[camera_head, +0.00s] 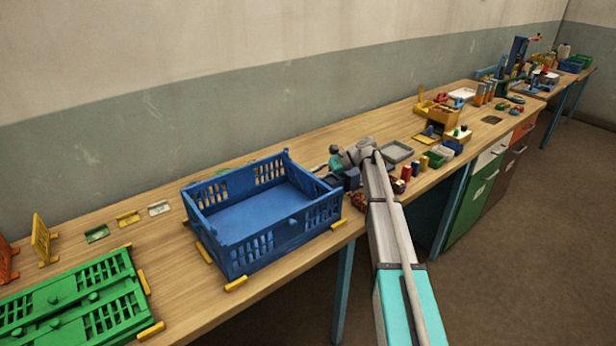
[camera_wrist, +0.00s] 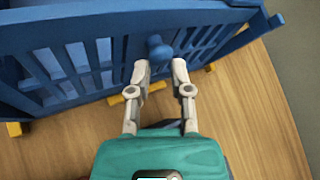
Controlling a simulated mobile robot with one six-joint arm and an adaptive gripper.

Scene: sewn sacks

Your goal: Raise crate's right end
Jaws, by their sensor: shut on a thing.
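The blue slatted crate (camera_head: 262,252) stands on the wooden bench in the head view, with its long sides upright. Its right end is beside my gripper (camera_head: 322,169), partly hidden by it; I cannot tell its exact angle. In the wrist view, the crate's blue slatted end panel (camera_wrist: 85,60) fills the top, with a round blue knob (camera_wrist: 155,45) on its outer face. My gripper (camera_wrist: 160,68) is shut on the knob, with one finger at each side. The crate looks empty inside.
Yellow blocks (camera_head: 237,284) sit along the crate's base. A green folded crate (camera_head: 75,300) lies at the left. Small jars (camera_head: 406,172) and a grey tray (camera_head: 395,152) crowd the bench right of my arm. The bench's front edge is close to the crate.

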